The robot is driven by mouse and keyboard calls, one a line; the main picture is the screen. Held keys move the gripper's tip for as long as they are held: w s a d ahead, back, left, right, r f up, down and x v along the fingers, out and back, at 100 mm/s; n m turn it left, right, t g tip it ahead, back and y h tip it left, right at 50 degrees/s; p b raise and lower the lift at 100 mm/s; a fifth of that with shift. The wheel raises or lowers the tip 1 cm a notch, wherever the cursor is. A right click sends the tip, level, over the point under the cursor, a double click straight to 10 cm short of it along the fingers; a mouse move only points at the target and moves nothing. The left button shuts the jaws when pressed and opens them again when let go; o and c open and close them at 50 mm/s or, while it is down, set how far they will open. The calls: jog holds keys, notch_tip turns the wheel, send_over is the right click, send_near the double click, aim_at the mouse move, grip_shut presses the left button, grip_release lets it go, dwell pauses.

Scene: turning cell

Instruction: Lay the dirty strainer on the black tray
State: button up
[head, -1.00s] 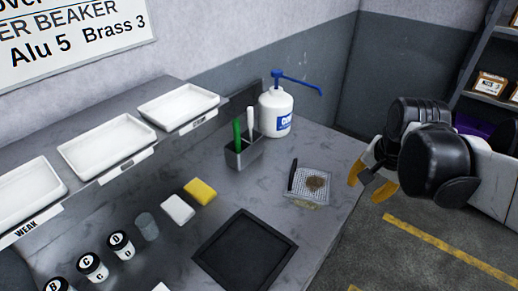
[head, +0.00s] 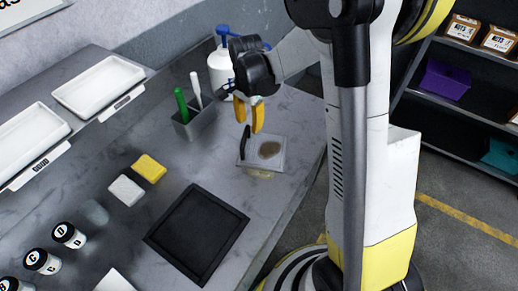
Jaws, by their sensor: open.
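The dirty strainer (head: 278,157) lies on the grey bench near its right edge, in the head view. It is a square mesh piece with a brown dirt patch on it and a dark upright handle (head: 245,141) at its left side. My gripper (head: 249,122) hangs just above and behind the strainer, near the handle. Its two yellow fingers point down, apart and empty. The black tray (head: 197,232) lies flat and empty on the bench, nearer the front and left of the strainer.
A grey holder (head: 196,126) with a green and a white tool stands left of my gripper. A white pump bottle (head: 219,72) stands behind, partly hidden by my arm. Yellow (head: 149,168) and white (head: 126,190) sponges lie left of the tray. Bare bench separates strainer and tray.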

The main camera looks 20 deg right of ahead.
aim_at(263, 144)
jog(key=f, duration=0.1)
jog(key=f+b, duration=0.1)
jog(key=f, duration=0.1)
jog(key=f+b, duration=0.1)
jog(key=f, duration=0.1)
jog(key=shift+w+a+f, duration=0.1)
jog(key=shift+w+a, duration=0.05)
jog(key=shift+w, duration=0.1)
grip_shut()
